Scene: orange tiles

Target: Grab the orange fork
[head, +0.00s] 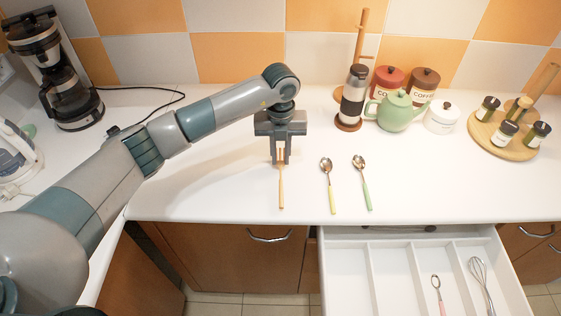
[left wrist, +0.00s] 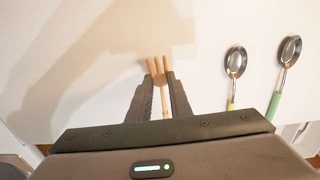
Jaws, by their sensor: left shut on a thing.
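The orange fork (head: 281,190) is at the white counter, its handle pointing toward the front edge in the head view. My left gripper (head: 280,160) is shut on it near the tines. In the left wrist view the fork's tines (left wrist: 158,68) show between the fingertips of my left gripper (left wrist: 160,80). Whether the fork touches the counter or is slightly raised, I cannot tell. My right gripper is not in view.
A yellow-handled spoon (head: 328,185) and a green-handled spoon (head: 363,181) lie to the right. An open drawer (head: 345,275) holds a pink-handled utensil (head: 438,293) and a whisk (head: 481,283). A green teapot (head: 396,112) and canisters stand behind.

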